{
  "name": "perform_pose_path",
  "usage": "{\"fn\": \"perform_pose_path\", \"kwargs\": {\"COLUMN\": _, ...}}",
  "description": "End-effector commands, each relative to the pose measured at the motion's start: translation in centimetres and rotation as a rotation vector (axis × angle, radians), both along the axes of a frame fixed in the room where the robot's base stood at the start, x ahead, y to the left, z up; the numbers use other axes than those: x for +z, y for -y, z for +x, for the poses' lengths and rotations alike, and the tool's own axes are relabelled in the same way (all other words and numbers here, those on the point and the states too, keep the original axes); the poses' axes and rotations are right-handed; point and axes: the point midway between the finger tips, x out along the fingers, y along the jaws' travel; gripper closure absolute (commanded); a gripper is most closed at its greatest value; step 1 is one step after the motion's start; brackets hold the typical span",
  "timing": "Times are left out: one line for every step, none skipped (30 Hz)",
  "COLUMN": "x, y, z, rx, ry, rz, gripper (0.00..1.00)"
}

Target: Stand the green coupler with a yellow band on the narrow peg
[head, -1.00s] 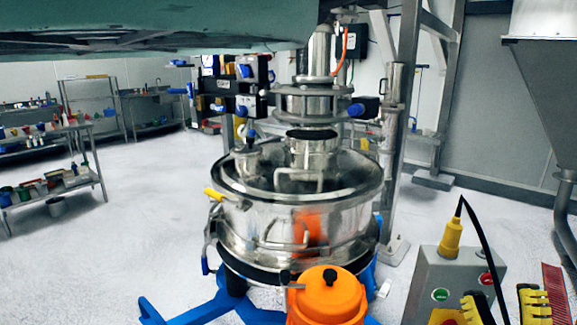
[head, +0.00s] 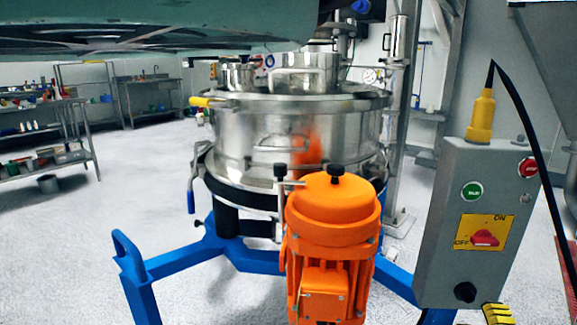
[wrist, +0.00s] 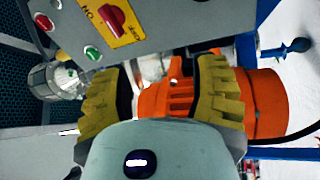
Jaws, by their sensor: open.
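I cannot make out the green coupler with a yellow band or the narrow peg in either view. My gripper (wrist: 163,66) shows in the wrist view as two yellow ridged fingers spread wide apart. No held thing shows between them. An orange motor (wrist: 262,103) lies behind the fingers, partly hidden by them. In the head view only a yellow ridged bit of my gripper (head: 497,316) shows at the bottom right edge.
The steel sifter (head: 245,130) stands on a blue frame (head: 180,262), with the orange motor (head: 333,215) in front. A grey control box (head: 450,220) with a cable stands at right. Shelves (head: 45,165) with small, unclear items are far left; open floor lies between.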

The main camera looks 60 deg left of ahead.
Motion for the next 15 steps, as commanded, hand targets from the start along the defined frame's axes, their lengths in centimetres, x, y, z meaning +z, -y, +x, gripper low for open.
{"fn": "perform_pose_path", "kwargs": {"x": -3.2, "y": -0.1, "z": 0.0, "rx": -0.001, "ry": 0.000, "rz": -0.026, "gripper": 0.41}}
{"fn": "perform_pose_path", "kwargs": {"x": -4.2, "y": -0.1, "z": 0.1, "rx": -0.006, "ry": -0.001, "rz": -0.040, "gripper": 0.41}}
{"fn": "perform_pose_path", "kwargs": {"x": -5.6, "y": 0.0, "z": 0.2, "rx": -0.012, "ry": 0.000, "rz": -0.059, "gripper": 0.41}}
{"fn": "perform_pose_path", "kwargs": {"x": -6.6, "y": 0.0, "z": 0.3, "rx": -0.017, "ry": 0.000, "rz": -0.076, "gripper": 0.41}}
{"fn": "perform_pose_path", "kwargs": {"x": -7.7, "y": 0.1, "z": 0.4, "rx": -0.022, "ry": -0.001, "rz": -0.092, "gripper": 0.41}}
{"fn": "perform_pose_path", "kwargs": {"x": -9.0, "y": 0.2, "z": 0.5, "rx": -0.029, "ry": 0.000, "rz": -0.112, "gripper": 0.41}}
{"fn": "perform_pose_path", "kwargs": {"x": -10.0, "y": 0.3, "z": 0.6, "rx": -0.033, "ry": 0.000, "rz": -0.128, "gripper": 0.41}}
{"fn": "perform_pose_path", "kwargs": {"x": -11.0, "y": 0.3, "z": 0.7, "rx": -0.037, "ry": 0.001, "rz": -0.143, "gripper": 0.41}}
{"fn": "perform_pose_path", "kwargs": {"x": -12.4, "y": 0.4, "z": 0.7, "rx": -0.042, "ry": 0.002, "rz": -0.164, "gripper": 0.41}}
{"fn": "perform_pose_path", "kwargs": {"x": -13.3, "y": 0.4, "z": 0.8, "rx": -0.046, "ry": 0.003, "rz": -0.178, "gripper": 0.41}}
{"fn": "perform_pose_path", "kwargs": {"x": -14.3, "y": 0.5, "z": 0.9, "rx": -0.049, "ry": 0.004, "rz": -0.192, "gripper": 0.41}}
{"fn": "perform_pose_path", "kwargs": {"x": -15.4, "y": 0.6, "z": 0.9, "rx": -0.054, "ry": 0.005, "rz": -0.212, "gripper": 0.41}}
{"fn": "perform_pose_path", "kwargs": {"x": -16.3, "y": 0.7, "z": 1.0, "rx": -0.059, "ry": 0.007, "rz": -0.226, "gripper": 0.41}}
{"fn": "perform_pose_path", "kwargs": {"x": -17.0, "y": 0.8, "z": 1.1, "rx": -0.063, "ry": 0.008, "rz": -0.239, "gripper": 0.41}}
{"fn": "perform_pose_path", "kwargs": {"x": -18.0, "y": 0.9, "z": 1.2, "rx": -0.069, "ry": 0.008, "rz": -0.254, "gripper": 0.41}}
